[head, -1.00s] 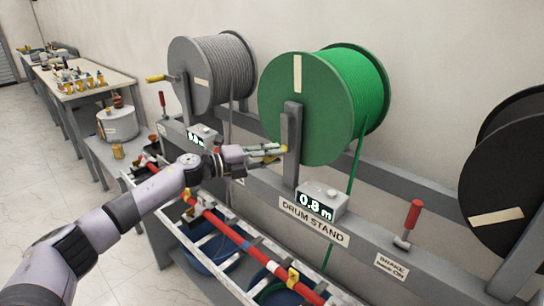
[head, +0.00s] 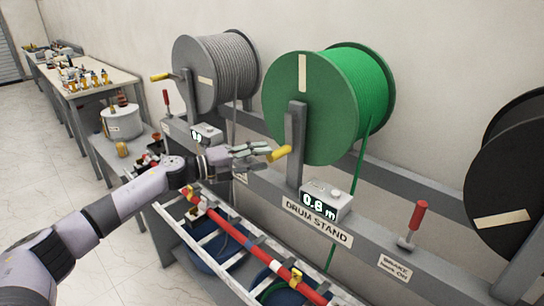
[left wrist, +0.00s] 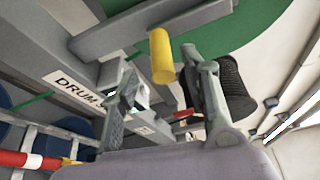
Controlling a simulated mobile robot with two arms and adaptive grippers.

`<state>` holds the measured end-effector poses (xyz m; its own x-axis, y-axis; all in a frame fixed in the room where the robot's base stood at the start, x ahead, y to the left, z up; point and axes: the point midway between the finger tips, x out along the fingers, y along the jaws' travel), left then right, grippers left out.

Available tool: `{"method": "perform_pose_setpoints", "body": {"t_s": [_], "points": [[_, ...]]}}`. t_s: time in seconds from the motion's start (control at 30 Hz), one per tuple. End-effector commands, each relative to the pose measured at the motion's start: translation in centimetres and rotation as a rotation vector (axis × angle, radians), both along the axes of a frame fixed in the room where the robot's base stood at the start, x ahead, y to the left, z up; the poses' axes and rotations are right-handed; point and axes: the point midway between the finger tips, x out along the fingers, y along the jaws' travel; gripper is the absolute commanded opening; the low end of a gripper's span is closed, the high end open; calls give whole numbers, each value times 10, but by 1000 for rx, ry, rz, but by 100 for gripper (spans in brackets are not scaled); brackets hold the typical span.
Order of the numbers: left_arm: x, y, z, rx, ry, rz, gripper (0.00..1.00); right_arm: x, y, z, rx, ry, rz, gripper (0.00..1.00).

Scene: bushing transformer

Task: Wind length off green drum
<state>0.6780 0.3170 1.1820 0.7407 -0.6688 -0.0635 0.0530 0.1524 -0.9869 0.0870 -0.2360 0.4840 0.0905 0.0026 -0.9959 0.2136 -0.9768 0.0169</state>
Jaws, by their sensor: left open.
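The green drum (head: 308,110) hangs in the drum stand (head: 318,236), with green cable wound on it and one strand running down its right side. Its yellow crank handle (head: 279,153) points left toward my left gripper. The counter (head: 325,202) below the drum appears to read 0.8 m. My left gripper (head: 262,150) is open, its fingertips close to the handle. In the left wrist view the handle (left wrist: 162,58) shows just beyond and between the two fingers, and I cannot tell whether it touches them. My right gripper is in neither view.
A grey drum (head: 212,75) stands to the left and a black drum (head: 512,170) to the right. A brake lever (head: 417,221) rises from the stand. A table with small parts (head: 88,80) stands at far left.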

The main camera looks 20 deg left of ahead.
Motion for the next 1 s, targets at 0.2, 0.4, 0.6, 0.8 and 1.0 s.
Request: {"method": "perform_pose_setpoints", "body": {"t_s": [0.2,0.4,0.6,0.8,1.0], "points": [[-35,32,1,1,4,1,42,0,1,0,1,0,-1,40],[-51,46,3,1,2,0,42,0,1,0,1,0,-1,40],[-54,48,4,0,0,-1,42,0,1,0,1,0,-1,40],[-54,48,5,0,0,-1,42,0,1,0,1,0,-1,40],[-54,48,4,0,0,-1,42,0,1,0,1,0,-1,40]]}}
